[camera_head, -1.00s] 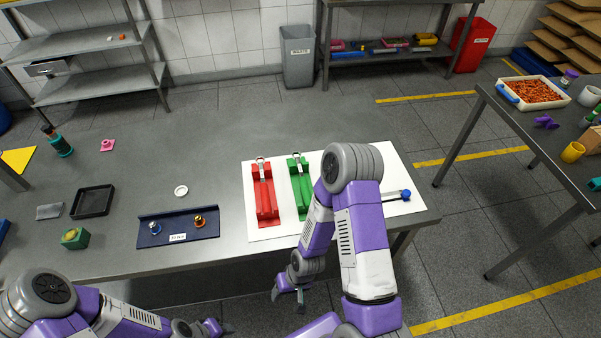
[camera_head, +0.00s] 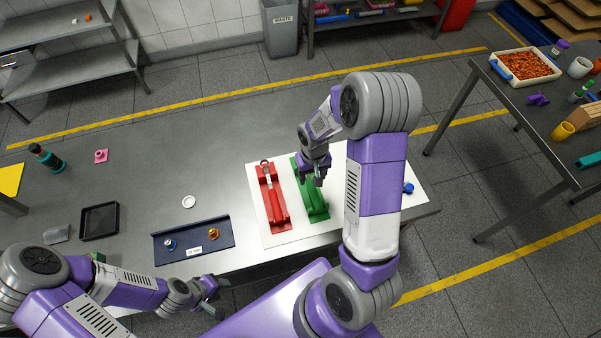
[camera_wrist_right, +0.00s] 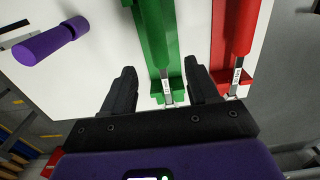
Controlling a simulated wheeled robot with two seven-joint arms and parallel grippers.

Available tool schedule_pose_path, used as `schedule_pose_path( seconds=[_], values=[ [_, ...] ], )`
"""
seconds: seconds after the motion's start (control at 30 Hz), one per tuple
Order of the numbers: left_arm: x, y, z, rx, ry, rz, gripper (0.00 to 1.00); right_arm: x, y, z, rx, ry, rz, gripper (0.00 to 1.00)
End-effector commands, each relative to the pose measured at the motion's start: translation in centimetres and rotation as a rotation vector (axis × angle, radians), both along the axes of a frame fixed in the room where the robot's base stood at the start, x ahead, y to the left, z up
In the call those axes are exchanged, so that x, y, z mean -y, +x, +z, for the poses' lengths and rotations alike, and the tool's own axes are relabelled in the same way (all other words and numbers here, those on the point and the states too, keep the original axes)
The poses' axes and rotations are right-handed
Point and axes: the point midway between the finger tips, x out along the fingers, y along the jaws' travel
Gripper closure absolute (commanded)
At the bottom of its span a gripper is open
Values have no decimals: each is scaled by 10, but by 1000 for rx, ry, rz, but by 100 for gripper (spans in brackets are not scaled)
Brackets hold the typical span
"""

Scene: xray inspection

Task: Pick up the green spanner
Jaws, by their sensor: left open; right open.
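The green spanner has a green handle (camera_wrist_right: 158,30) and a labelled metal shank (camera_wrist_right: 166,88) in the right wrist view. It lies in a green holder (camera_head: 316,207) on a white board (camera_head: 272,237); in the head view my right arm hides much of it. My right gripper (camera_head: 313,180) is open above the holder's far end. In the right wrist view the fingers (camera_wrist_right: 164,88) stand on either side of the metal shank, apart from it. My left gripper (camera_head: 214,293) is open and empty at the table's front edge.
A red spanner (camera_wrist_right: 243,35) lies in a red holder (camera_head: 279,215) close beside the green one. A purple-handled tool (camera_wrist_right: 48,43) lies on the board's other side. A dark blue tray (camera_head: 190,247) with two small knobs stands left of the board. The table's middle is mostly clear.

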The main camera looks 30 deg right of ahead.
Motion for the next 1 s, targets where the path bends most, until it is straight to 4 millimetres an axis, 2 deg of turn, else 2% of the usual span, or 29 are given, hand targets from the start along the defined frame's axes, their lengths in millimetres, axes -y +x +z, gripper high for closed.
schedule_pose_path(
  seconds=[0.37,0.6,0.93,1.0],
  values=[
    [0,-1,1,-2,0,-1,57,1,-1,-36,-3,0,-1,41],
    [0,-1,2,-1,0,0,57,2,-2,-69,-2,0,0,41],
    [0,0,2,-1,0,0,57,2,-1,-75,1,1,-1,41],
    [0,0,2,-1,0,0,57,2,-1,-75,1,1,-1,51]
  ],
)
